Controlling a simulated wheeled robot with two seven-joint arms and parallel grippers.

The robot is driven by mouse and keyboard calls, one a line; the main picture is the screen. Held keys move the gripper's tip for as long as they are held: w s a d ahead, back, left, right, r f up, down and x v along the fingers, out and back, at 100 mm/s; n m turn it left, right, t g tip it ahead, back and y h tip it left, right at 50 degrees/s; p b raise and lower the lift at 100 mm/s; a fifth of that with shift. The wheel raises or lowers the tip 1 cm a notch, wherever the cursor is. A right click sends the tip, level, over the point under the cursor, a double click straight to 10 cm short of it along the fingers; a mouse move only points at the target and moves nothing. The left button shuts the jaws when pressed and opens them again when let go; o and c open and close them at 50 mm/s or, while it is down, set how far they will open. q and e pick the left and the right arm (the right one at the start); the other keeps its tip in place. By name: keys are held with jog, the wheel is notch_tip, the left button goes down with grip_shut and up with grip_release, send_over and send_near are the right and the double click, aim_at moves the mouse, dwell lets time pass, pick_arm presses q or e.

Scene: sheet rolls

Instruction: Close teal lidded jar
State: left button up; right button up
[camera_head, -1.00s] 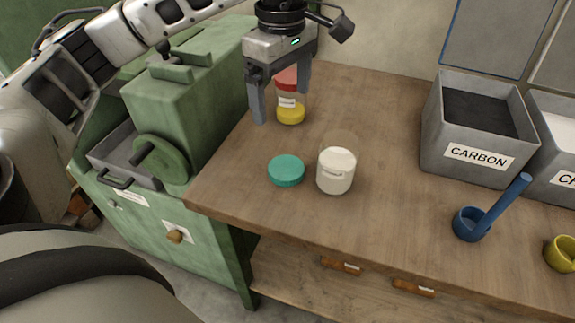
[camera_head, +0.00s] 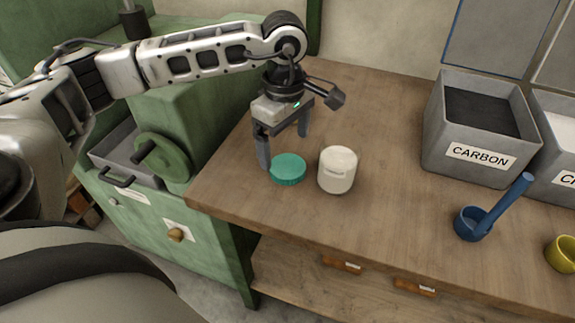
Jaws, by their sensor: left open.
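The teal lid (camera_head: 288,170) lies flat on the wooden table near its left end. The white jar (camera_head: 337,170) stands upright just right of the lid, a small gap apart. My left gripper (camera_head: 285,154) is open and points down over the back of the lid. One finger is at the lid's left side, the other behind it to the right. I cannot tell whether a finger touches the lid. My right gripper is not in view.
A grey bin marked CARBON (camera_head: 480,128) stands at the right. A blue scoop (camera_head: 472,224) and a yellow cup (camera_head: 562,254) are near the front right. A green machine (camera_head: 190,125) borders the table's left. The middle of the table (camera_head: 395,180) is clear.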

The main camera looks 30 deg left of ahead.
aim_at(287, 165)
pick_arm(q)
notch_tip(287, 165, down, 5)
jog(key=shift+d+f, duration=0.1)
jog(key=shift+d, duration=0.05)
dwell(0.4)
jog(key=c, duration=1)
